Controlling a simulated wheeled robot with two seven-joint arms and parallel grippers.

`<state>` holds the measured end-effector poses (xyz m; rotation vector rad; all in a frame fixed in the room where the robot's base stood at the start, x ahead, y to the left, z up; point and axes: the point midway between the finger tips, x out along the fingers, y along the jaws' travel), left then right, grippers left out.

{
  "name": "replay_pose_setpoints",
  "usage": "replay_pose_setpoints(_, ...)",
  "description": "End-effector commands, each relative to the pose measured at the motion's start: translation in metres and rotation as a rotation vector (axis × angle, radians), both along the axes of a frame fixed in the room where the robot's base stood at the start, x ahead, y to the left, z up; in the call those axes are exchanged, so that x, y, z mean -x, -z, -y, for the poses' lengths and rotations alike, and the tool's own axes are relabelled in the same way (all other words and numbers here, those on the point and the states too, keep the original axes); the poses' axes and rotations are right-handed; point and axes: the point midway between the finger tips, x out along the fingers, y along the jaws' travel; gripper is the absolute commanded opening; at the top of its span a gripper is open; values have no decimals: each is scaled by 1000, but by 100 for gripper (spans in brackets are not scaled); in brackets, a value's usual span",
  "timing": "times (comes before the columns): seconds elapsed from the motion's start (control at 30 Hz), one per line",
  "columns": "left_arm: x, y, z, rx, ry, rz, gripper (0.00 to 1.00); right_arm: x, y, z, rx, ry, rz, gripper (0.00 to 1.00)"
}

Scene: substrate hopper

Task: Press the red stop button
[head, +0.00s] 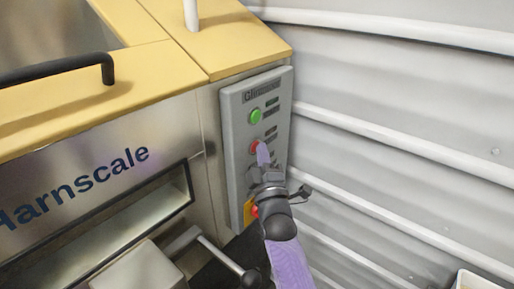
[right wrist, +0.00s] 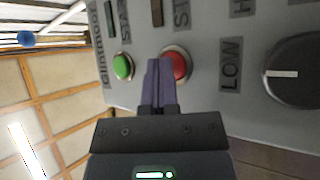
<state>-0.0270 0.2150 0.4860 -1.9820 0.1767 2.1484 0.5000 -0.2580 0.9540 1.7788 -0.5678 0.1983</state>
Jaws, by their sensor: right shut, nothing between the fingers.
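The red stop button (head: 254,146) sits on a grey control panel (head: 236,110), below a green button (head: 255,115). My right gripper (head: 262,149) is shut and empty, its purple fingertips at the red button and covering part of it. In the right wrist view the shut fingers (right wrist: 159,66) overlap the left edge of the red button (right wrist: 176,65), and the green button (right wrist: 123,66) is to the left. I cannot tell whether the fingertips touch the red button. My left gripper is not in view.
A dark knob (right wrist: 296,74) labelled LOW is right of the red button in the wrist view. Another red control (head: 255,211) on a yellow plate is lower on the panel, partly behind my arm. A ribbed white wall (head: 400,120) stands close on the right.

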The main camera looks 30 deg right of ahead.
Motion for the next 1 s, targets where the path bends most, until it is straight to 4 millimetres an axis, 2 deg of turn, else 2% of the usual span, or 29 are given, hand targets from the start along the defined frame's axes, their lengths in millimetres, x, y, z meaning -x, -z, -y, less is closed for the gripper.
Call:
replay_pose_setpoints(0.43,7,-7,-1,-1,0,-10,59,5,-2,2,1,0,-1,0)
replay_pose_setpoints(0.6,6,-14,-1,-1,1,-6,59,14,-2,5,2,0,0,0)
replay_pose_setpoints(0.9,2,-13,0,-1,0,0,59,16,0,6,1,0,0,0)
replay_pose_setpoints(1.0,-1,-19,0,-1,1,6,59,22,-2,9,2,1,-1,0)
